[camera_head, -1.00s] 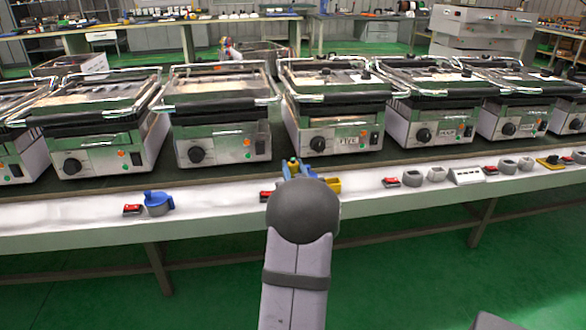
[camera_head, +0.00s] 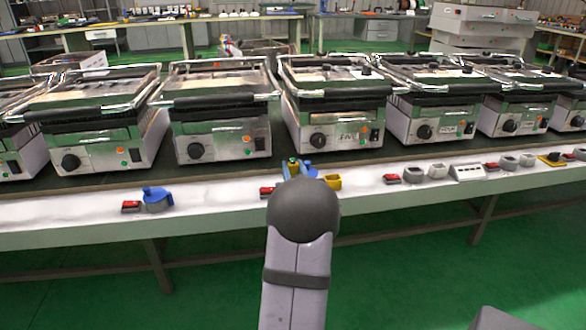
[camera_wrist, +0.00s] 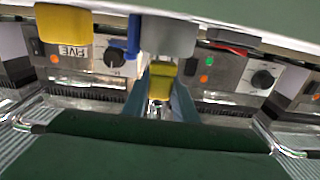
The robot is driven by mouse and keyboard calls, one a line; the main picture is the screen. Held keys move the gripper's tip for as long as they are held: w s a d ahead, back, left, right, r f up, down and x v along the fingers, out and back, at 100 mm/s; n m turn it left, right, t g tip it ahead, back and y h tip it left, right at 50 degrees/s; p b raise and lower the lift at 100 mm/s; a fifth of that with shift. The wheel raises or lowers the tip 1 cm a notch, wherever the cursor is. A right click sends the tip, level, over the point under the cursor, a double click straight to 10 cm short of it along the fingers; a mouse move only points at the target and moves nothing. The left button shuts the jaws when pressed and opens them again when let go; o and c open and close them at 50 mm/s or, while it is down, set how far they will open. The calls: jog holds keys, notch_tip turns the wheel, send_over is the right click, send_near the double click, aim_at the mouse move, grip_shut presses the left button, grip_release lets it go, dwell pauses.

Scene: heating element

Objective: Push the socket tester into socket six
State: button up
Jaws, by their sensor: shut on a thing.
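My gripper (camera_head: 292,166) is over the front edge of the white bench strip, with blue fingers. In the wrist view my gripper (camera_wrist: 163,85) is shut on a small yellow-green piece with a metal end, which I take as the socket tester (camera_wrist: 162,72). Its tip also shows in the head view (camera_head: 293,160). A grey block (camera_wrist: 168,36), likely a socket, is beside the tester in the wrist view, with a blue part (camera_wrist: 133,35) next to it. That blue part shows just right of my gripper in the head view (camera_head: 312,173). I cannot read any label for six.
A yellow block (camera_head: 332,181) is right of my gripper and a red switch (camera_head: 267,192) is left. Grills stand behind, one marked FIVE (camera_head: 335,115). Several sockets and switches line the strip to the right.

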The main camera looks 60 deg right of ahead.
jog(key=shift+f+b, duration=1.05)
jog(key=shift+f, duration=0.3)
jog(key=o, duration=1.1)
jog(key=shift+p+v, duration=0.75)
jog(key=shift+v, duration=2.95)
